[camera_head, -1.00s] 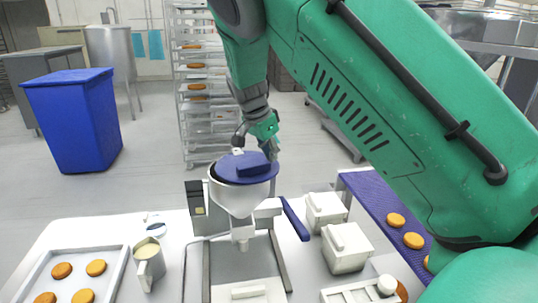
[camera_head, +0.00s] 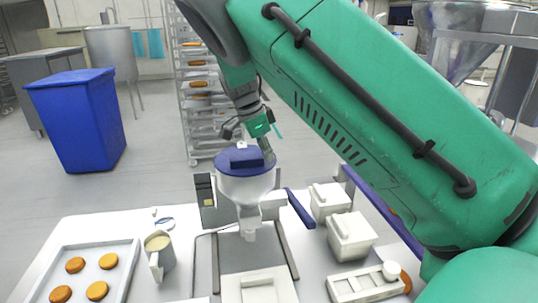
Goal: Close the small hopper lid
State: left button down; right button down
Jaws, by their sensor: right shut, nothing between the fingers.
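The small hopper (camera_head: 246,188) is a white funnel on a dispensing stand at the middle of the table. Its blue lid (camera_head: 229,161), with a raised blue block on top, lies about level across the hopper's mouth. I see no clear gap at the rim from this angle. My right gripper (camera_head: 268,156) is shut and empty. Its tips are at the lid's back right, close to the raised block; whether they touch is unclear. My left gripper is not in view.
A tray of filled rounds (camera_head: 118,248) and a jug of cream (camera_head: 160,257) stand left of the stand. White lidded containers (camera_head: 351,237) and a blue conveyor (camera_head: 372,210) lie to the right. A blue handle (camera_head: 299,208) sticks out beside the hopper.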

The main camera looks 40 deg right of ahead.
jog(key=shift+w+d+f, duration=0.1)
jog(key=shift+d+f, duration=0.1)
jog(key=shift+f, duration=0.15)
jog(key=shift+w+d+f, duration=0.15)
jog(key=shift+w, duration=0.2)
jog(key=shift+a+r, duration=0.2)
jog(key=shift+a, duration=0.25)
jog(key=shift+s+d, duration=0.2)
jog(key=shift+s, duration=0.15)
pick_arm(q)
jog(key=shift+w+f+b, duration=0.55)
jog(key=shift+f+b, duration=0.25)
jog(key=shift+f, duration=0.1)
pick_arm(e)
notch_tip(320, 180, up, 9)
jog(key=d, duration=0.1)
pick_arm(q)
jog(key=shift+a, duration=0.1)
pick_arm(e)
jog(key=shift+w, duration=0.1)
